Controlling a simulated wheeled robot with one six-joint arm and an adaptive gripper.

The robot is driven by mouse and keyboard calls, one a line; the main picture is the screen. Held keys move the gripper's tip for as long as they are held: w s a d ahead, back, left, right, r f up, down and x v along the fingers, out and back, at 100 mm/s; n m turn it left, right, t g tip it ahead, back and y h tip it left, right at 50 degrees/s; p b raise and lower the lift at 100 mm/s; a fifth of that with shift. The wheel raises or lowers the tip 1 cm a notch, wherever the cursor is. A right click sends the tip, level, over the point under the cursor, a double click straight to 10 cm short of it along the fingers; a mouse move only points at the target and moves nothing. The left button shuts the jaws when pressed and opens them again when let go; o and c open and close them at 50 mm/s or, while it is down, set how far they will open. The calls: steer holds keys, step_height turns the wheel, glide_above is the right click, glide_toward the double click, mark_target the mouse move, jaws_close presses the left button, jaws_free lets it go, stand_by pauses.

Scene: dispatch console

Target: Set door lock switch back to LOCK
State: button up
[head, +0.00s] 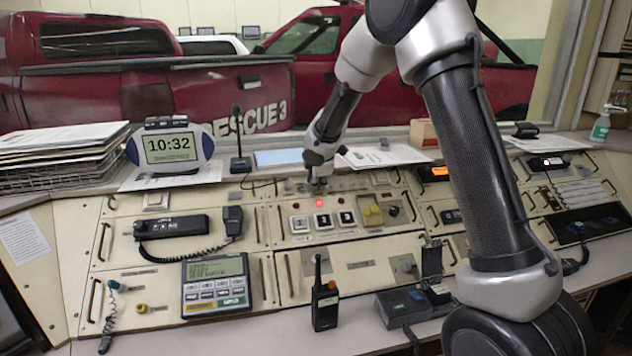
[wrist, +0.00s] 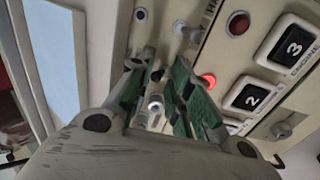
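My gripper (head: 317,186) reaches down to the upper row of small controls on the sloped console panel (head: 345,250). In the wrist view, my gripper (wrist: 163,75) has its two green-padded fingers apart. A small silver switch (wrist: 155,103) shows in the gap between them, and I cannot tell whether either finger touches it. Its label is hidden, so I cannot tell whether it is the door lock switch or which way it is set.
A lit red lamp (wrist: 208,80) and a dark red button (wrist: 238,22) are right of my fingers. A desk microphone (head: 240,155), a clock (head: 170,147) and papers (head: 384,155) stand on the ledge.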

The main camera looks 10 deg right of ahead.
mark_target(317, 195)
steer(key=shift+s+f, duration=0.1)
steer(key=shift+s, duration=0.1)
steer(key=shift+s+f, duration=0.8)
steer(key=shift+s, duration=0.25)
steer(key=shift+r, duration=0.1)
steer(key=shift+s+r, duration=0.2)
steer(key=shift+r, duration=0.35)
steer(key=v, duration=0.5)
